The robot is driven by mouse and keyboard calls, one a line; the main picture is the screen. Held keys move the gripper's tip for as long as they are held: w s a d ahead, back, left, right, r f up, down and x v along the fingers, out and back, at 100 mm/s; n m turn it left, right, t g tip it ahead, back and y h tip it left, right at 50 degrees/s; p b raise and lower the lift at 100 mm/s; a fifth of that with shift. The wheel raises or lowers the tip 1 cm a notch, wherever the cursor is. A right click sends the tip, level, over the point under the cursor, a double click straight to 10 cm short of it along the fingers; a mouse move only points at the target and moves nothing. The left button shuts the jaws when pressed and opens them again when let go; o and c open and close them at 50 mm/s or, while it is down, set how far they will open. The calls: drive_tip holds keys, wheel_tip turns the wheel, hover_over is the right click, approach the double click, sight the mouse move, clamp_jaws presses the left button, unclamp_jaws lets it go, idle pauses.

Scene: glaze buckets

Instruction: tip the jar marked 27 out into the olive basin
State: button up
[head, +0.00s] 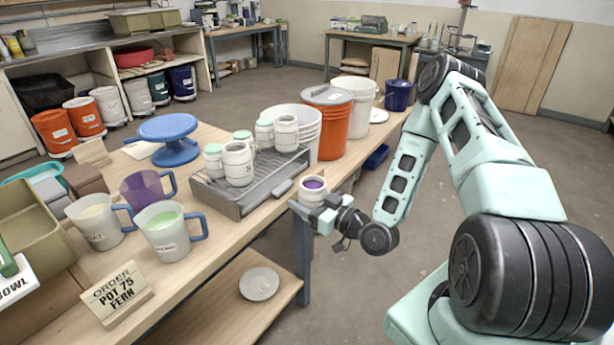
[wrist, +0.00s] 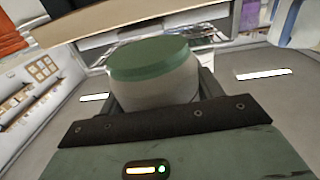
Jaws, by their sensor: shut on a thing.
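My gripper (head: 318,213) is shut on a small white jar (head: 312,187) and holds it off the front edge of the bench, right of the metal tray. In the head view the jar looks upright with purple at its open top. In the wrist view the jar (wrist: 155,85) fills the middle between the fingers and shows a green end face. I cannot read a number on it. The olive basin (head: 38,232) stands at the far left of the bench, partly cut off by the frame, well away from my gripper.
A metal tray (head: 236,204) holds several white jars with pale green tops. Jugs of purple (head: 147,190), green (head: 168,230) and cream (head: 95,222) and an order sign (head: 116,293) stand between it and the basin. A blue turntable (head: 172,138) and buckets (head: 330,122) stand behind.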

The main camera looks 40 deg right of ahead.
drive_tip(key=s+a+f+m+h, duration=0.3)
drive_tip(key=s+a+f+h, duration=0.1)
drive_tip(key=f, duration=0.4)
drive_tip(key=shift+s+a+f+t+h, duration=0.3)
drive_tip(key=shift+s+h, duration=0.2)
drive_tip(key=shift+s, duration=0.6)
